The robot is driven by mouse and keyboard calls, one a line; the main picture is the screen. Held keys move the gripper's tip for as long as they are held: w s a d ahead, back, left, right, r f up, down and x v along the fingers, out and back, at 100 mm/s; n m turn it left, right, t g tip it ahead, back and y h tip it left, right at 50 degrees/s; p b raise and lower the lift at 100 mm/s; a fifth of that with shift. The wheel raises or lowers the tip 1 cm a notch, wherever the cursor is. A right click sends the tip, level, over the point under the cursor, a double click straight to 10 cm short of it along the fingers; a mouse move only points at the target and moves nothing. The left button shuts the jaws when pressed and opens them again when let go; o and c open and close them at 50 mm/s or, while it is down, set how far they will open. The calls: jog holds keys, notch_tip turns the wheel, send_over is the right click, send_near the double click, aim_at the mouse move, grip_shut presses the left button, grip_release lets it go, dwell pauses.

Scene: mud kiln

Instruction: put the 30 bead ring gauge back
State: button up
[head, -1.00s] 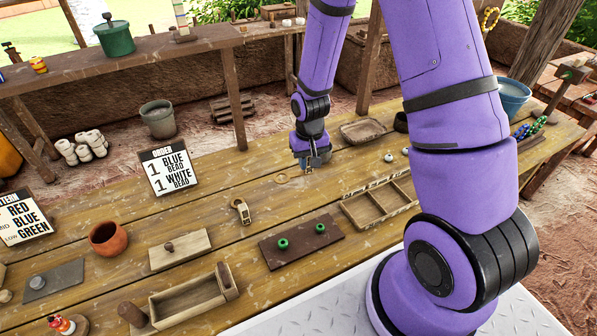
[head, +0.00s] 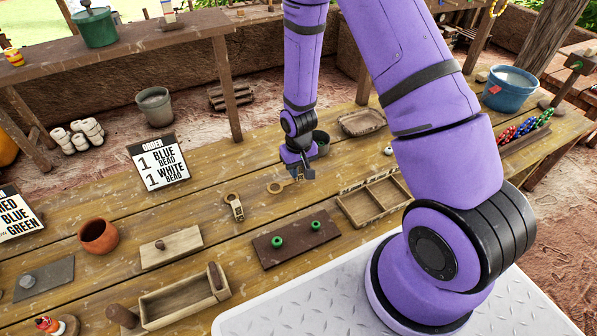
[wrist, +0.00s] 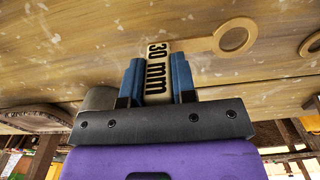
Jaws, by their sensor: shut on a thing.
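My gripper (head: 301,177) is over the middle of the table in the head view, pointing down. In the wrist view its blue fingers (wrist: 157,80) are shut on the pale wooden handle of the 30 mm ring gauge (wrist: 157,57). The handle's "30 mm" label shows between the fingers, and its ring sticks out to the right. In the head view the gauge's ring (head: 277,187) shows left of the gripper, low over or on the table; I cannot tell if it touches. A second ring gauge (head: 236,208) lies to the left, apart from it.
A dark board with two green beads (head: 297,239) lies in front of the gripper. A compartment tray (head: 346,206) stands to the right and a shallow tray (head: 376,124) behind. A dark cup (head: 322,143) is close behind the gripper. An order sign (head: 158,163) stands at left.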

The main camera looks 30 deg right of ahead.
jog(key=shift+f, duration=0.7)
jog(key=o, duration=0.9)
jog(key=shift+f, duration=0.1)
jog(key=shift+o, duration=0.2)
notch_tip(320, 180, up, 13)
jog(key=shift+f, duration=0.15)
jog(key=s+d+r+t, duration=0.1)
jog(key=s+r, duration=0.2)
jog(key=r, duration=0.8)
jog(key=s+d+r+t, duration=0.15)
jog(key=s+r, duration=0.25)
jog(key=r, duration=0.8)
jog(key=s+r+t, duration=0.2)
jog(key=s+r, duration=0.9)
jog(key=s, duration=0.5)
jog(key=shift+t, duration=0.35)
